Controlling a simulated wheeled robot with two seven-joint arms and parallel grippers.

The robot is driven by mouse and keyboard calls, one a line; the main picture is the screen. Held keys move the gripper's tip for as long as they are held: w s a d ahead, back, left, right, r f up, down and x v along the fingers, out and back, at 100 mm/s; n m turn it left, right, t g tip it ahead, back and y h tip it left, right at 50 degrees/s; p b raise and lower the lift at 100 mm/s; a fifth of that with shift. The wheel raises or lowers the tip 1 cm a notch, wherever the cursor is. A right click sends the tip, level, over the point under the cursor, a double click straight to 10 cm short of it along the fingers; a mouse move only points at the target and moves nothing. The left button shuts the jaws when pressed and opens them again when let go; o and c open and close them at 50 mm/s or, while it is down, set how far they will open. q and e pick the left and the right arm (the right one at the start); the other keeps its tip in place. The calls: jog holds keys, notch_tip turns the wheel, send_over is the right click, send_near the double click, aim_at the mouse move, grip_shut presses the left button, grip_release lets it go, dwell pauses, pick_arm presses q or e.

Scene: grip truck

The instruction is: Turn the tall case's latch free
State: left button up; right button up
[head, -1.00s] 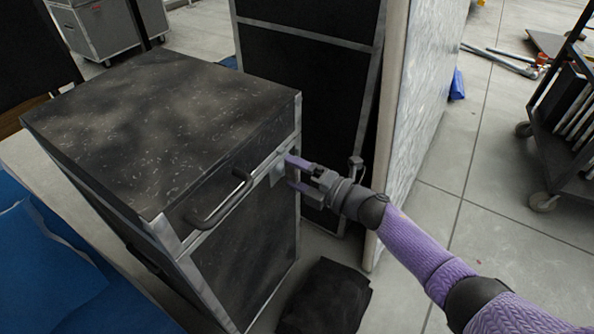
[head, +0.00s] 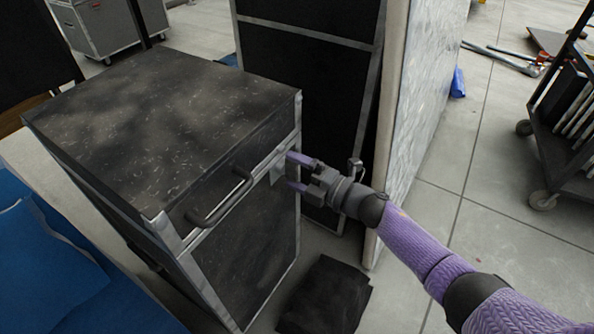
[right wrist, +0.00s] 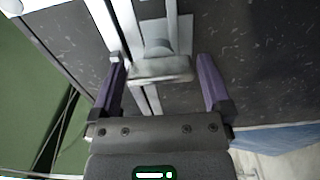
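The tall case (head: 240,265) is black with metal edges and a dark handle on its near face; it stands at the left centre of the head view. Its metal latch (right wrist: 160,66) shows in the right wrist view, with a flat tab over a plate, and part of the plate shows in the head view (head: 277,172). My right gripper (head: 293,171) is open in front of the latch. In the right wrist view its purple fingers (right wrist: 166,85) stand on either side of the tab, with gaps on both sides. My left gripper is not in view.
A tall black panelled case (head: 308,85) and a pale upright panel (head: 425,110) stand close behind my right gripper. A dark folded item (head: 325,297) lies on the floor below. A wheeled cart (head: 570,120) is at far right, with clear floor before it.

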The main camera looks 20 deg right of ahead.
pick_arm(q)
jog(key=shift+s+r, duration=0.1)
pick_arm(e)
jog(key=shift+s+d+r, duration=0.1)
jog(key=shift+s+d, duration=0.15)
jog(key=shift+s, duration=0.05)
pick_arm(q)
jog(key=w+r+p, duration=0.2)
jog(key=p, duration=0.1)
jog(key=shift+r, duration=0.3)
pick_arm(e)
jog(key=v, duration=0.9)
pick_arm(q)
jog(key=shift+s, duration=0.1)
